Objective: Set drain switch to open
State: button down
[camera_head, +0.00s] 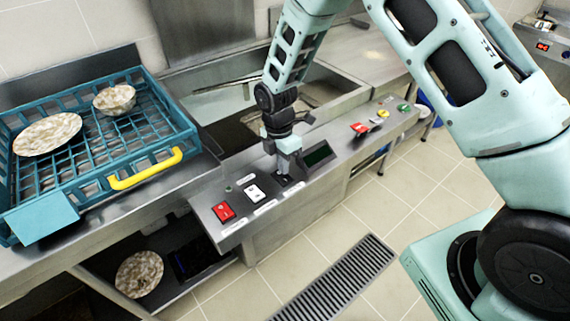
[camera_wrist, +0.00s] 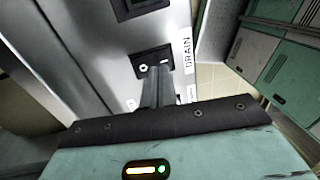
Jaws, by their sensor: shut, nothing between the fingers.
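The drain switch (camera_wrist: 150,63) is a black rocker in a dark frame beside a white label (camera_wrist: 187,54) reading DRAIN. In the wrist view my gripper (camera_wrist: 158,70) is shut, with its fingertips at the lower right part of the switch. I cannot tell whether they touch it, and they hide part of it. In the head view my gripper (camera_head: 284,176) points down at the sloped steel control panel (camera_head: 236,226), over the black drain switch (camera_head: 281,182). The position of the rocker cannot be read clearly.
A red switch (camera_head: 223,211) and a white switch (camera_head: 254,193) lie left of my gripper; a dark display (camera_head: 318,155) lies right. Red (camera_head: 359,128), yellow (camera_head: 383,114) and green (camera_head: 404,107) controls sit farther right. A teal dish rack (camera_head: 100,187) with dishes stands left. A sink (camera_head: 233,131) lies behind.

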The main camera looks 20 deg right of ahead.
aim_at(286, 180)
notch_tip(286, 180, up, 12)
jog(key=s+b, duration=0.1)
jog(key=shift+s+d, duration=0.2)
jog(key=shift+d, duration=0.1)
jog(key=shift+r, duration=0.1)
